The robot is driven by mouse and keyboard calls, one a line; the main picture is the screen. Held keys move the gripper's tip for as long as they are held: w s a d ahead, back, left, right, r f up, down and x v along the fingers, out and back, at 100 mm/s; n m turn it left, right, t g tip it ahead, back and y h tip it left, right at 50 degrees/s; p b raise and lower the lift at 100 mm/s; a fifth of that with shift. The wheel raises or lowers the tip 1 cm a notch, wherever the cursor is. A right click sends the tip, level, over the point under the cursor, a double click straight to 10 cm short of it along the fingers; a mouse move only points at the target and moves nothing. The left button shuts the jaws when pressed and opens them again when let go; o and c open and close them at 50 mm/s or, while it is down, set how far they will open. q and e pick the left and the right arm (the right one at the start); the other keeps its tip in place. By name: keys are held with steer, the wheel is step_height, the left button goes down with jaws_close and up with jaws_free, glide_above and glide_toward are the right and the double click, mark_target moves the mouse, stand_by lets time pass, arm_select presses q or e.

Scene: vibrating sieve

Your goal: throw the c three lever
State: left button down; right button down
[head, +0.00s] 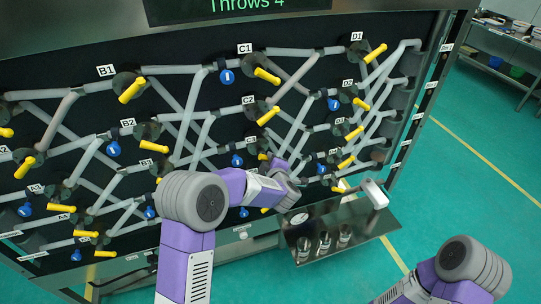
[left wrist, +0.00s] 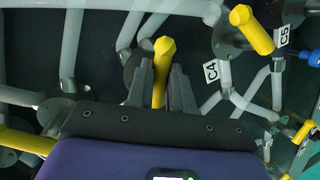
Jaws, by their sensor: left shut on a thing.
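The upright board holds several yellow levers on dark hubs. The C3 label (head: 250,142) shows just above and left of my left gripper (head: 285,184) in the head view, and the gripper covers the area below that label. In the left wrist view my left gripper (left wrist: 161,88) has its two grey fingers on either side of a yellow lever (left wrist: 162,70), shut on it. The lever's tip stands up between the fingers. I cannot read a label on this lever itself. The C4 label (left wrist: 211,71) shows to its right. My right gripper is out of view; only part of that arm shows.
Grey pipes and other yellow levers, such as the one by the C2 label (head: 249,100), surround the gripper. Blue valves (head: 226,76) sit among them. A metal tray (head: 335,250) with small cylinders stands below right. A display (head: 245,6) reads "Throws 4".

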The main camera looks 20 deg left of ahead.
arm_select(q)
steer(key=shift+a, duration=0.25)
steer(key=shift+p, duration=0.3)
steer(key=c, duration=1)
jaws_free()
steer(key=shift+a, duration=0.1)
steer(key=shift+m, duration=0.3)
steer(key=v, duration=0.7)
steer(key=shift+s+d+r, duration=0.15)
steer(key=shift+s+d, duration=0.05)
steer(key=shift+d, duration=0.1)
